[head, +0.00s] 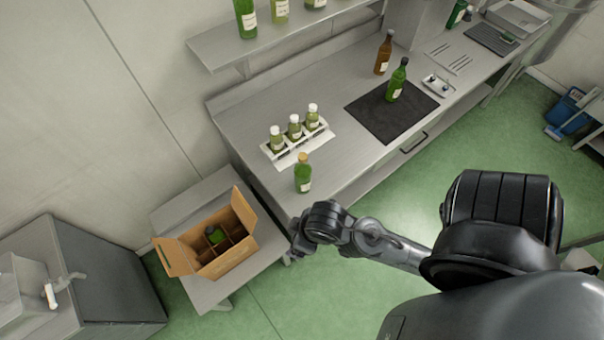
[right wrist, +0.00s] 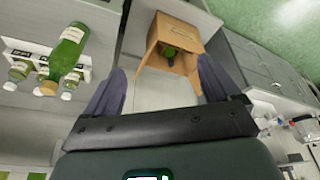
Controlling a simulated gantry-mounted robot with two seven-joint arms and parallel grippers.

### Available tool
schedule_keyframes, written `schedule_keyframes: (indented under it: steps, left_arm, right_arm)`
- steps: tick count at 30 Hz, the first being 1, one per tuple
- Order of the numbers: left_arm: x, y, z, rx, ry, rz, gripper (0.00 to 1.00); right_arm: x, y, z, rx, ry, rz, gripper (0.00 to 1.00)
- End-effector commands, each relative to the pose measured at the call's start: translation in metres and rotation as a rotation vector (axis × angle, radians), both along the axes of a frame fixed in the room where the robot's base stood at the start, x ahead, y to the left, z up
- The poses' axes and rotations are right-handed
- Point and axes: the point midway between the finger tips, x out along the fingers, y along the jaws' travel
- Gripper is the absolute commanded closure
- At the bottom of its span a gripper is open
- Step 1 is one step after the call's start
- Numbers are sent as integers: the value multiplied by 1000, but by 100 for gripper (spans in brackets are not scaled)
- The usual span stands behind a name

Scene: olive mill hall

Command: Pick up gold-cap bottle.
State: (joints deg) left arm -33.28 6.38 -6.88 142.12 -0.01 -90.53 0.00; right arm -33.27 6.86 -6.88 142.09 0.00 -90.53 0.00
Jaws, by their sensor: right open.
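The gold-cap bottle (head: 303,178) is green with a pale label. It stands upright near the front left end of the steel counter, just in front of the rack of sample bottles. In the right wrist view the green bottle (right wrist: 67,54) shows at the upper left, outside the jaws. My right gripper (head: 294,250) is off the counter's near edge, below the bottle in the head view and apart from it. In the right wrist view its fingers (right wrist: 160,68) are spread with nothing between them. My left gripper is in neither view.
A white rack (head: 300,148) of small bottles stands close behind the bottle. An open cardboard box (head: 232,259) with dividers and a green bottle inside sits on a low table (head: 215,292). A dark mat (head: 375,122) bears another green bottle (head: 397,80); a brown bottle (head: 384,53) stands behind.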

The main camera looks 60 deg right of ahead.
Motion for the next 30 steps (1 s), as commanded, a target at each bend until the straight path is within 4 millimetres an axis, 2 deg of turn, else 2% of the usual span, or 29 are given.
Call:
schedule_keyframes:
  steps: [7, 12, 23, 28, 30]
  left_arm:
    - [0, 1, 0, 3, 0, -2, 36]
    - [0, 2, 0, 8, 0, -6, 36]
    - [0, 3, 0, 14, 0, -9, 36]
    - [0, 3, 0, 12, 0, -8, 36]
    - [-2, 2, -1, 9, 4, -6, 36]
  right_arm:
    - [0, 0, 0, 0, 0, 0, 11]
    - [0, 0, 0, 0, 0, 0, 35]
    - [1, 0, 1, 6, -4, -19, 35]
    - [-2, -1, -1, 29, 15, -102, 35]
    - [-6, -1, -8, 38, 44, -153, 35]
